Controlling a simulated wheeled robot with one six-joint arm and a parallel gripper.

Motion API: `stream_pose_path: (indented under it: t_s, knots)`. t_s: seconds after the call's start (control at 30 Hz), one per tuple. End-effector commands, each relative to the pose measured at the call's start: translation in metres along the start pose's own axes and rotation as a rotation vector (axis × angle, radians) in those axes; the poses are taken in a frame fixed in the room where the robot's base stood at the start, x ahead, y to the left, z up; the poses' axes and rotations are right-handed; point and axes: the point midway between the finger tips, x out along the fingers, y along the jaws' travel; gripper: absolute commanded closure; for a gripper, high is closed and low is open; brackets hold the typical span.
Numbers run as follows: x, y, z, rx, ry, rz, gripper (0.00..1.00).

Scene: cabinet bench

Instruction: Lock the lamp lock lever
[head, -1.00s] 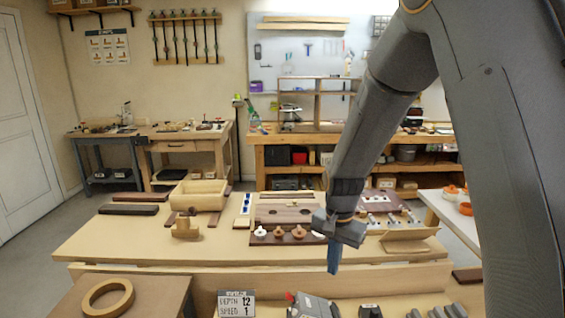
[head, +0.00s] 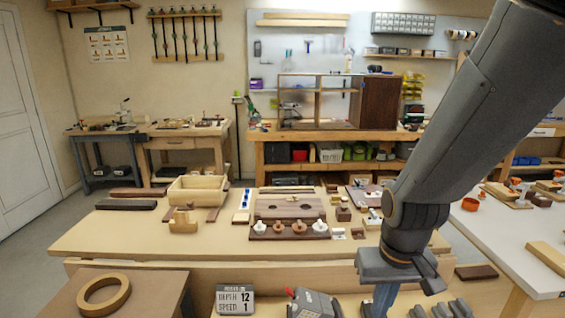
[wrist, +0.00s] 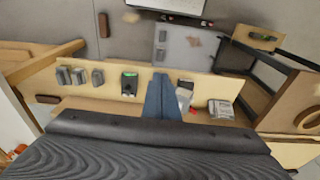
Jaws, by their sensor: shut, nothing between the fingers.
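My gripper (head: 381,301) has shut blue fingers, with nothing between them. It points down over the low front ledge, and the fingers also show in the wrist view (wrist: 161,97). A small dark unit with a green face (wrist: 129,84) stands beside the fingers in the wrist view, apart from them. A grey device with a red part (head: 312,303) is left of my gripper in the head view; the fingers partly cover it in the wrist view (wrist: 184,94). I cannot tell which piece is the lamp lock lever, or its position.
Several grey blocks (head: 440,310) stand on the ledge right of my gripper. A sign reading depth 12, speed 1 (head: 235,299) stands left. A wooden ring (head: 104,295) lies on a side table. The main bench (head: 110,236) behind holds a wooden box and knobbed board.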

Motion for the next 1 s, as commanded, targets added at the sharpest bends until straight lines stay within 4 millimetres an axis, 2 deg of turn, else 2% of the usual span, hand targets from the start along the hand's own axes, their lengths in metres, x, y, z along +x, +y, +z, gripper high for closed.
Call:
stream_pose_path:
  t_s: [0.27, 0.47, 1.0]
  knots:
    - [0.001, 0.0, -0.001, 0.007, -0.003, -0.001, 1.0]
    - [0.009, -0.001, -0.015, 0.112, -0.046, -0.023, 1.0]
    - [0.06, -0.019, -0.099, 0.731, -0.326, -0.195, 1.0]
